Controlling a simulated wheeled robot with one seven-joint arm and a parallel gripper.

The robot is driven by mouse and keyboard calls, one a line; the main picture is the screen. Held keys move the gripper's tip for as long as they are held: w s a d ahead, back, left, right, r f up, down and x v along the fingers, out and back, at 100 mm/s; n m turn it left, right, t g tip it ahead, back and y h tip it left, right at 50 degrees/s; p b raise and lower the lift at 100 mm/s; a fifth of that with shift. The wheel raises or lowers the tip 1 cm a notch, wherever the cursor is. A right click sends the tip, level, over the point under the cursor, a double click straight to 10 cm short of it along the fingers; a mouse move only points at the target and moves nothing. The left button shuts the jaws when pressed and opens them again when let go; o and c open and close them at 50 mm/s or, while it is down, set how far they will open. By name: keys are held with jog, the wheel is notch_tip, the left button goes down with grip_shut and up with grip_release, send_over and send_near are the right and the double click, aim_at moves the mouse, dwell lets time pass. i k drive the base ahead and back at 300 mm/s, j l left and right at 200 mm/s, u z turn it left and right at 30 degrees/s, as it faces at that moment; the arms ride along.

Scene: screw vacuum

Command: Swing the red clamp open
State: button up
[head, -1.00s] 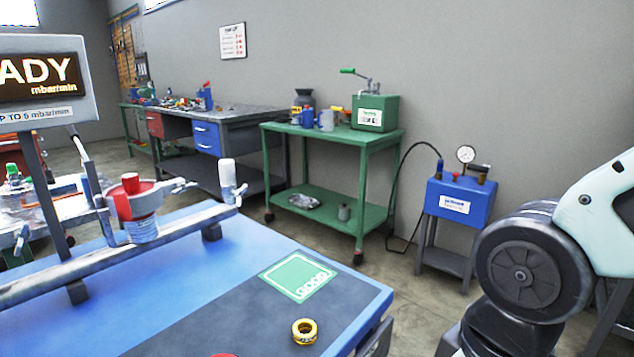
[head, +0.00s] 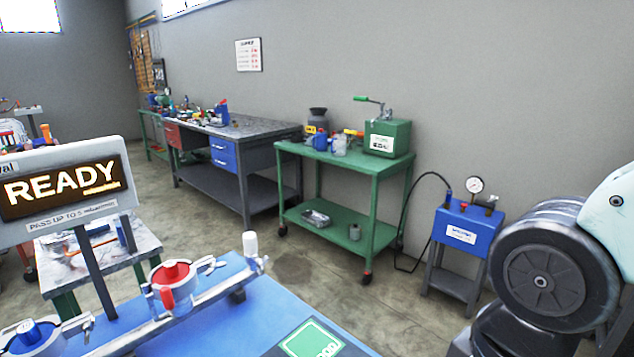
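The red clamp (head: 172,285) is on a metal rail at the front edge of the blue bench, in the lower left of the head view. It has a round red top inside a grey metal ring, with a red tab hanging at its front. A metal wing-like fitting sticks out on its right. I cannot tell whether the ring is latched. My gripper is out of view; only part of my arm shows at the right edge.
A READY display (head: 62,190) on a post stands left of the clamp. A blue-topped fitting (head: 38,335) sits at the lower left. The blue bench (head: 215,330) has a green pad (head: 312,342). A green cart (head: 345,160) and blue pump unit (head: 465,230) stand behind.

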aim_at(168, 295)
jog(key=j+u, duration=0.15)
jog(key=u, duration=1)
